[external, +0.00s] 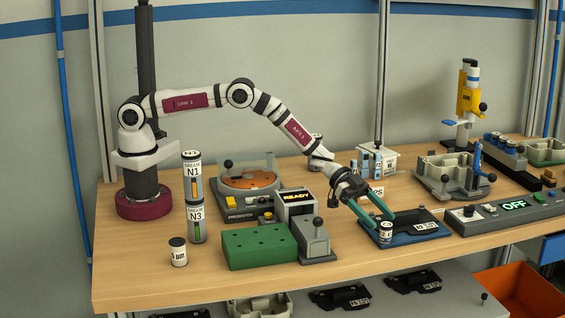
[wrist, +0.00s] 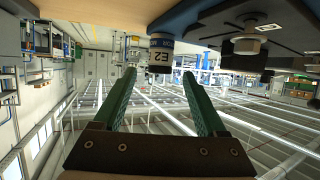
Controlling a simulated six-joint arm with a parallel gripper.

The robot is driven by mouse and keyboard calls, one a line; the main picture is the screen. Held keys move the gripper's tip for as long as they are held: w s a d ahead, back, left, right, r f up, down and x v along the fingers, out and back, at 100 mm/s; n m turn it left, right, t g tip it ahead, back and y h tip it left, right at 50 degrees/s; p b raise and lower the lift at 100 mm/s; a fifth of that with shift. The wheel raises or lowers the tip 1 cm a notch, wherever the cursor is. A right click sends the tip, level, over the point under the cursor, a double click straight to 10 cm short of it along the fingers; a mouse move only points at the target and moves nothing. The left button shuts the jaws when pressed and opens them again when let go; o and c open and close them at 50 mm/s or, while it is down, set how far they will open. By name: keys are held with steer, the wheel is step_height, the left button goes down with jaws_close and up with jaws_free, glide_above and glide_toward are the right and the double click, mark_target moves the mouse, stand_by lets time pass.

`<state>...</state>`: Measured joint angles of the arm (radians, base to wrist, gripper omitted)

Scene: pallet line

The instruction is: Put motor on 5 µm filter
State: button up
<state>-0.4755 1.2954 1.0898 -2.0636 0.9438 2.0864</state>
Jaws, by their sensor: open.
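A small white can with a dark lid (external: 178,252) stands upright at the table's front left. Its label shows "µm", but the number before it is not readable. A short can labelled E2 (external: 386,232) stands on the blue tray at the right. It also shows in the wrist view (wrist: 160,57). In the wrist view (wrist: 158,74) the can appears ahead between the fingertips, apparently not gripped.
A green block (external: 258,246) and a READY display (external: 296,197) stand between that can and the blue tray (external: 427,232). The table's front left edge is clear.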

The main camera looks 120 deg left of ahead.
mark_target(386, 233)
steer(key=shift+x, duration=1.1)
jaws_close()
